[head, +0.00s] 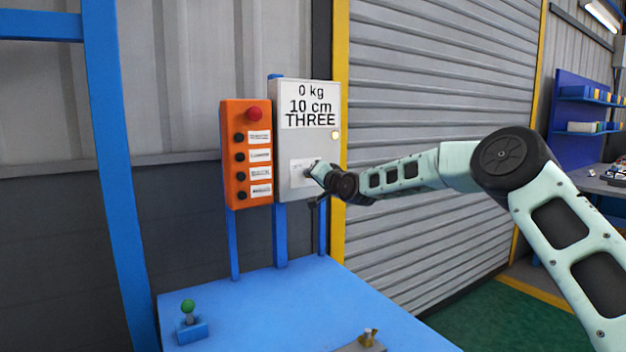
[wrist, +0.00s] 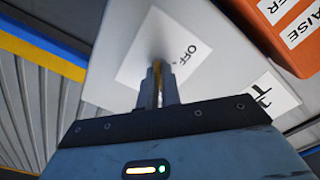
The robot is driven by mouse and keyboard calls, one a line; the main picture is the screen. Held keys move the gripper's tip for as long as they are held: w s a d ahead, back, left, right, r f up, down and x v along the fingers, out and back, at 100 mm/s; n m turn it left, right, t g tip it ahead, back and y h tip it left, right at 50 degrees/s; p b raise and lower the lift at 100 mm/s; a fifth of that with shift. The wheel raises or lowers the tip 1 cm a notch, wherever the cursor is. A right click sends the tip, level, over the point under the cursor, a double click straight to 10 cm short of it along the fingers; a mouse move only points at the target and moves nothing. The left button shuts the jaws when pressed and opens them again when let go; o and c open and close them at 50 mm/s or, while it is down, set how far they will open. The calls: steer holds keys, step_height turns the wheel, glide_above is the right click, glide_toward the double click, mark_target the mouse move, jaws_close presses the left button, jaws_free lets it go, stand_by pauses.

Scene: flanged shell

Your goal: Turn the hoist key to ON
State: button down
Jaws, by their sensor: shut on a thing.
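The grey hoist panel (head: 307,147) stands on blue posts in the head view, with a white key label (head: 296,176) low on its face. My gripper (head: 313,171) is at this label. In the wrist view my gripper (wrist: 158,88) is shut on the hoist key, a thin brass-coloured strip (wrist: 157,92) between the fingers. The white label (wrist: 143,66) lies around the key, and the word OFF shows beside it to the right. The fingers hide most of the key, so I cannot tell its exact angle. Any ON marking is hidden.
An orange button box (head: 236,160) with a red knob (head: 254,114) is just left of the panel. The display (head: 310,105) reads 0 kg, 10 cm, THREE. A blue table (head: 285,310) with a green-knobbed lever (head: 188,307) is below.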

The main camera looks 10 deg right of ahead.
steer(key=shift+f, duration=0.1)
stand_by(0.3)
steer(key=c, duration=1.6)
jaws_free()
steer(key=b+v, duration=0.3)
steer(key=v, duration=1.4)
steer(key=shift+s+b, duration=0.2)
steer(key=shift+b, duration=0.15)
